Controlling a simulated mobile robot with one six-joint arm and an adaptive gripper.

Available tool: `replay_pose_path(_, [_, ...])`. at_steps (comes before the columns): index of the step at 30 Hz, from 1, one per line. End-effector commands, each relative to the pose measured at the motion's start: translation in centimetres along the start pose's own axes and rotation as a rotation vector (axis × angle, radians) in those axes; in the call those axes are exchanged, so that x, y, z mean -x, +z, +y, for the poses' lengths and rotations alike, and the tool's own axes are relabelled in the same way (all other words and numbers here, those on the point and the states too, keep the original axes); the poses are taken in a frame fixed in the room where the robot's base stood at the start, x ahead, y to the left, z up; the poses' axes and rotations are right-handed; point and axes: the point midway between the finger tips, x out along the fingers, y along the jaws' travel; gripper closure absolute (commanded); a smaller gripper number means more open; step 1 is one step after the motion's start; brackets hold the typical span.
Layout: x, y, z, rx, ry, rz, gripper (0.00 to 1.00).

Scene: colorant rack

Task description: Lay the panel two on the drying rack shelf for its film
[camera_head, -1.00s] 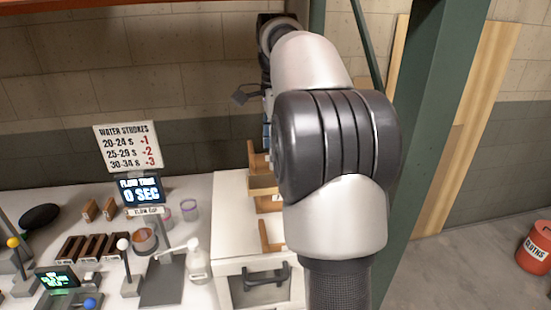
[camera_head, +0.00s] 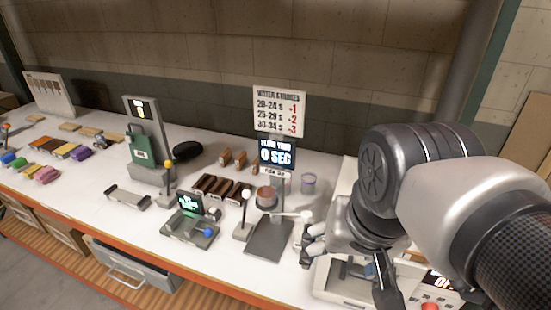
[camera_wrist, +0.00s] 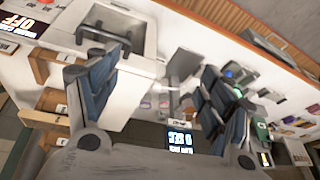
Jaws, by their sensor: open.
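My gripper (camera_wrist: 163,82) is open in the wrist view, with its blue-padded fingers apart and nothing held between them. It also shows in the head view (camera_head: 384,275), low over the white cabinet at the right end of the bench. Wooden rack shelves (camera_wrist: 46,100) with small white labels stand to the left of the fingers in the wrist view, apart from them. In the head view my arm hides most of this rack. I cannot pick out panel two in either view.
A white cabinet (camera_wrist: 128,20) with a dark handle lies beside the fingers. A display reading OFF (camera_head: 437,283) is close to my arm.

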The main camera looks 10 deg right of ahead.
Motion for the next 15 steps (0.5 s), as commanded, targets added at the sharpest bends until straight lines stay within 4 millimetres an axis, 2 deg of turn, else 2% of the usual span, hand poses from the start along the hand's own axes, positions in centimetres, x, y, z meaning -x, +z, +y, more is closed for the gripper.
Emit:
replay_pose_path(1, [-0.7, 2.0, -0.2, 0.098, -0.015, 0.018, 0.26])
replay_pose_path(3, [-1.7, 3.9, -0.4, 0.209, -0.029, 0.037, 0.26])
replay_pose_path(6, [-2.6, 5.5, -0.5, 0.307, -0.040, 0.054, 0.26])
replay_pose_path(15, [-3.0, 6.1, -0.4, 0.348, -0.043, 0.060, 0.26])
